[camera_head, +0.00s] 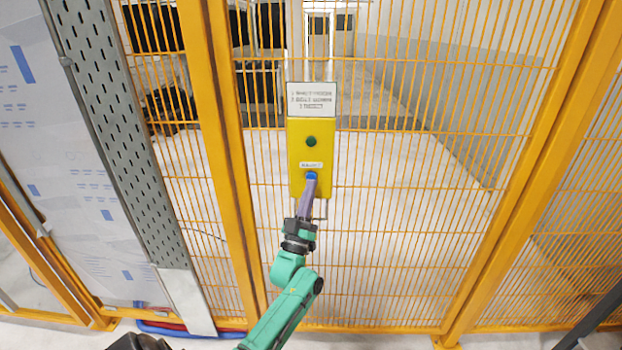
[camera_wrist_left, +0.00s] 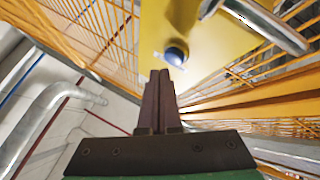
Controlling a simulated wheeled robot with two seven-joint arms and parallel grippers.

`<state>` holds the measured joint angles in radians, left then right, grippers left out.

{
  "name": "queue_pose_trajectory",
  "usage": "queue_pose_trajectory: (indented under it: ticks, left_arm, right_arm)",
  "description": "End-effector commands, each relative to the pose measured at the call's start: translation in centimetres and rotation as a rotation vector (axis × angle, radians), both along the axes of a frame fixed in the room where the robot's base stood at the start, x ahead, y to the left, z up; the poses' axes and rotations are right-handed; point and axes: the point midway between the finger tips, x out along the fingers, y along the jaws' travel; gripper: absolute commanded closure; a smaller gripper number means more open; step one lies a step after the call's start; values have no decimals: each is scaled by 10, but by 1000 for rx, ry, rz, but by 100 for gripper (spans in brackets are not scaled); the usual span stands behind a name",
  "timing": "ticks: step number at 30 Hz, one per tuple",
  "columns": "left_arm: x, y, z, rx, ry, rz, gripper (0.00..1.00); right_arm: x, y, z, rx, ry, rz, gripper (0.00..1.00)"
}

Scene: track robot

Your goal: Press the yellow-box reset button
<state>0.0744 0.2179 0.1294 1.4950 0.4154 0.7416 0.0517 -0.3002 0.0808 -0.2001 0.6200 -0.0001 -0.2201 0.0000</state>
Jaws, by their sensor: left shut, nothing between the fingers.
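The yellow box (camera_head: 310,150) is mounted upright on the orange mesh fence, with a green button on its upper part. A small white label sits below the green button, and a blue button (camera_head: 312,176) sits below the label. My left gripper (camera_head: 311,184) is shut and empty, and its fingertips overlap the lower edge of the blue button. In the left wrist view the shut fingers (camera_wrist_left: 160,80) point up at the blue button (camera_wrist_left: 175,55) on the yellow face (camera_wrist_left: 215,35). I cannot tell whether the tips touch it. My right gripper is not in view.
A white sign (camera_head: 311,99) is fixed above the box. Orange fence posts (camera_head: 225,130) stand left and right, with a grey perforated cable tray (camera_head: 100,110) at left. A metal bar (camera_wrist_left: 265,22) shows near the yellow face in the wrist view.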

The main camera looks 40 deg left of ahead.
Motion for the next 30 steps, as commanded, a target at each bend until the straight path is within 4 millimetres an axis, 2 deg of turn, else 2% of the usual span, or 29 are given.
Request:
queue_pose_trajectory:
  ticks: [7,30]
  left_arm:
    - [6,4,-2,1,0,1,100]
    - [11,8,0,0,0,0,100]
  right_arm:
    - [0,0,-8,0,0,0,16]
    - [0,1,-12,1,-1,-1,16]
